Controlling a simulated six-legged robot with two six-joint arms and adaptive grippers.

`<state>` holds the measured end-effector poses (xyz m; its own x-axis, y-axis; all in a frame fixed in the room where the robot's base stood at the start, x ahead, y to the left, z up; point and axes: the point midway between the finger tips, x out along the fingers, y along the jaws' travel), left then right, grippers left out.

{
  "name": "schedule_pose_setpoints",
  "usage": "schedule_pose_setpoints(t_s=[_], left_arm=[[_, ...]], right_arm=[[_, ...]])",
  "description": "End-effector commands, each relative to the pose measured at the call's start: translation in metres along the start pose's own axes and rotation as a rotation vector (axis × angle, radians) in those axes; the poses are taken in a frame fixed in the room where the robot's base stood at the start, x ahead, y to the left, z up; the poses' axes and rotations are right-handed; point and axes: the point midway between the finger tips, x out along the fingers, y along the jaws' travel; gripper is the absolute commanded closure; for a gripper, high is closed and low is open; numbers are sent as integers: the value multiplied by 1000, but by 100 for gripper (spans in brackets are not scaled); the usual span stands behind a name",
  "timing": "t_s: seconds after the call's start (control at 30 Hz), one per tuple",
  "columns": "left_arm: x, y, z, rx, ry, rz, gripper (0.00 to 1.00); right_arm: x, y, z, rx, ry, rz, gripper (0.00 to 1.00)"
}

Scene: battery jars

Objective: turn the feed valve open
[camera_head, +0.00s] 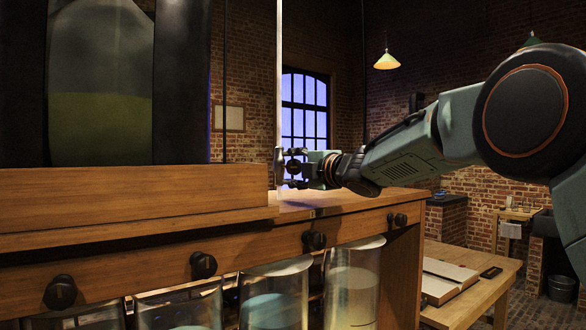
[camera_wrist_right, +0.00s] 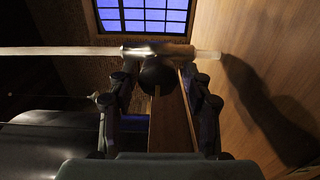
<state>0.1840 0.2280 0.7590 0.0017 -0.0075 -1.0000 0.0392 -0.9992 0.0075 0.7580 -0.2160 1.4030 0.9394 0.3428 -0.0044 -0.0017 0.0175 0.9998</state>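The feed valve shows in the right wrist view as a pale bar-like fitting (camera_wrist_right: 158,50) on a thin light pipe (camera_wrist_right: 60,51) that runs across the picture. A dark round part (camera_wrist_right: 158,75) shows between the fingers. My left gripper is not in view.
A wooden bench (camera_head: 350,205) has several black knobs (camera_head: 315,240) on its front, with glass jars (camera_head: 352,285) of liquid below. A large jar (camera_head: 100,110) in a dark frame stands at left. A low table (camera_head: 470,262) holds a flat box (camera_head: 445,282).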

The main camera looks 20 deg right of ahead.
Motion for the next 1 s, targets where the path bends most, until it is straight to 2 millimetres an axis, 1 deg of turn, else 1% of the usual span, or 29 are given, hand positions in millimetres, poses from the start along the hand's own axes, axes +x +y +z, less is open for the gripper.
schedule_pose_setpoints(t_s=[0.33,0.47,0.67,1.0], left_arm=[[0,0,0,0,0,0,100],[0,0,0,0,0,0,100],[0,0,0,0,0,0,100],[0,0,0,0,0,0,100]], right_arm=[[-1,3,1,1,-2,5,43],[-8,3,2,2,-2,5,43],[-34,4,1,4,-2,6,43],[-89,3,1,5,-2,6,43]])
